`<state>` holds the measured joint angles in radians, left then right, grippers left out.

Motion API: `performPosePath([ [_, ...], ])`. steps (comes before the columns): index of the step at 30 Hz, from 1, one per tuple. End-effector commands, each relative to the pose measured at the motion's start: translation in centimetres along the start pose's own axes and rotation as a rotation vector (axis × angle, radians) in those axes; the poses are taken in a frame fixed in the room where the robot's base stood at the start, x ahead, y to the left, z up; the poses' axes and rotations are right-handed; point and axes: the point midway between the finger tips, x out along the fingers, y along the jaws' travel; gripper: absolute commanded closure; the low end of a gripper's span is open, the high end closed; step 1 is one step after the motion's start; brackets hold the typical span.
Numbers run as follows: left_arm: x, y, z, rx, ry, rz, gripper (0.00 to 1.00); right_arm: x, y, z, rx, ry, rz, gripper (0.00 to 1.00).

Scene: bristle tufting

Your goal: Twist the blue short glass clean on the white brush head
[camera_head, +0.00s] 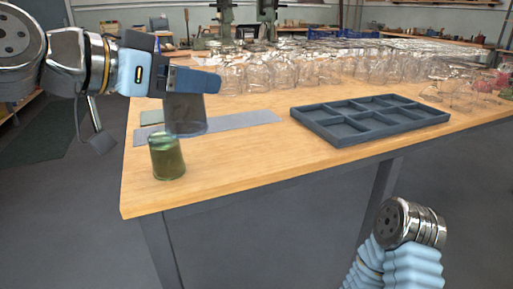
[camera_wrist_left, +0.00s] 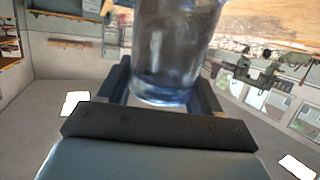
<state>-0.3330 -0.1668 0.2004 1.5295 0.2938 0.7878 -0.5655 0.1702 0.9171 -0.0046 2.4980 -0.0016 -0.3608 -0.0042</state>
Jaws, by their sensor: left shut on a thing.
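My left gripper (camera_head: 194,80) is shut on a blue-tinted short glass (camera_head: 186,116) and holds it above the left part of the table. In the left wrist view the clear bluish glass (camera_wrist_left: 172,45) sits between the two dark fingers, with its thick rounded end toward the camera. I cannot make out a white brush head in either view; it may be hidden behind the glass or gripper. My right arm shows at the lower right of the head view, but its gripper is out of the picture.
A green glass (camera_head: 167,158) stands near the table's front left corner, just below the held glass. A grey strip mat (camera_head: 238,124) lies behind it. A dark compartment tray (camera_head: 338,137) lies to the right, looking empty. Many clear glasses (camera_head: 330,65) crowd the back. The front wood is clear.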

Motion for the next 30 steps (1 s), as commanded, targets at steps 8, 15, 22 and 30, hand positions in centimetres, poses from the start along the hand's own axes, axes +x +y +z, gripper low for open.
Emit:
performPosePath([
  [8,0.0,0.0,-0.1,0.000,0.002,-0.001,0.75,0.0,0.0,0.1,-0.001,-0.001,-0.001,0.57],
  [15,1.9,-0.6,0.3,-0.002,-0.002,0.001,0.75,0.0,0.0,0.0,-0.001,-0.001,0.000,0.57],
  [22,8.5,-2.7,1.2,-0.003,-0.003,0.002,0.75,-0.2,-0.1,0.0,-0.001,0.000,0.000,0.57],
  [30,13.8,-4.1,4.5,-0.001,0.000,-0.001,0.75,0.7,0.2,0.1,-0.001,-0.002,-0.002,0.57],
])
